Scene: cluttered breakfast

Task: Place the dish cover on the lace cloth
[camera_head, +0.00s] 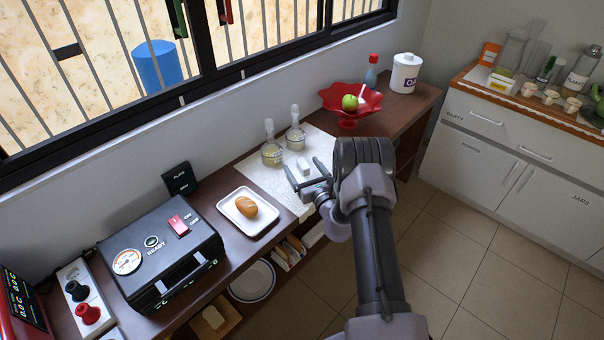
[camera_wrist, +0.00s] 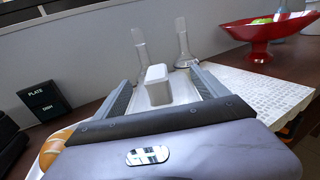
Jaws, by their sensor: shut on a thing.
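The dish cover (camera_head: 304,168) is white with a block-shaped top. My gripper (camera_head: 302,164) is shut on it, its fingers set wide apart on either side. In the wrist view the cover (camera_wrist: 158,87) shows between the two fingers of my gripper (camera_wrist: 161,77); its lower part is hidden by my gripper. The lace cloth (camera_head: 242,174) is a pale sheet on the brown counter. The cover is over the right part of the cloth; I cannot tell whether it touches it. The cloth (camera_wrist: 262,90) also shows in the wrist view.
Two glass vessels with tall necks (camera_head: 272,153) (camera_head: 295,139) stand on the cloth behind the cover. A red bowl (camera_head: 350,104) with a green apple is further right. A white dish (camera_head: 232,213) with a bread roll is at front left. The cloth's left part is bare.

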